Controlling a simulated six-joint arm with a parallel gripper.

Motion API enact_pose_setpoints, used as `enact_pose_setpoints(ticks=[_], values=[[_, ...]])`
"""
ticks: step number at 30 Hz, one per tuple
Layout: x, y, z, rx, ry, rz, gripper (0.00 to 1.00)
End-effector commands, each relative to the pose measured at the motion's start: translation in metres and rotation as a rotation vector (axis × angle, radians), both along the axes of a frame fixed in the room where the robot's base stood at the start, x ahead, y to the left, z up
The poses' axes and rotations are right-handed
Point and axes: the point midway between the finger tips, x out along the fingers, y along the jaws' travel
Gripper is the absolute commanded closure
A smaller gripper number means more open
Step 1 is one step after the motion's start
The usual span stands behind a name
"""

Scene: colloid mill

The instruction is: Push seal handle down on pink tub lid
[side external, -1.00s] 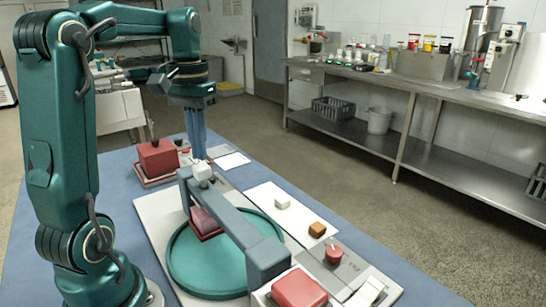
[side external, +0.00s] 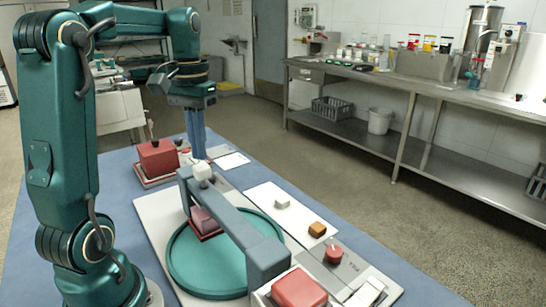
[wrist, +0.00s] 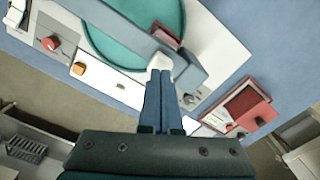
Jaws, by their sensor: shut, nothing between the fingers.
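A long blue-grey lever arm (side external: 240,228) reaches over a teal round plate (side external: 190,262) and carries a white handle block (side external: 202,171) at its far end. A small pink tub (side external: 203,221) sits on the plate's rim beneath the lever and is partly hidden by it; it also shows in the wrist view (wrist: 167,36). My gripper (side external: 199,157) is shut and empty, pointing down at the white block. In the wrist view its fingertips (wrist: 160,72) meet the block (wrist: 160,62) or sit just over it; I cannot tell contact for sure.
A red box (side external: 158,157) stands on a tray behind. A red block (side external: 299,287) and a red knob (side external: 333,252) are at the front right. A white mat (side external: 272,193) holds a white and an orange-brown piece. Blue table surface lies along the right edge.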

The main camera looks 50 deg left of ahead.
Motion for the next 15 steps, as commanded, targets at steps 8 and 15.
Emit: enact_pose_setpoints(ticks=[8,15], values=[[0.0,0.0,-0.0006,0.0,0.0,0.0,1.0],[0.0,0.0,-0.004,-0.001,0.001,0.0,1.0]])
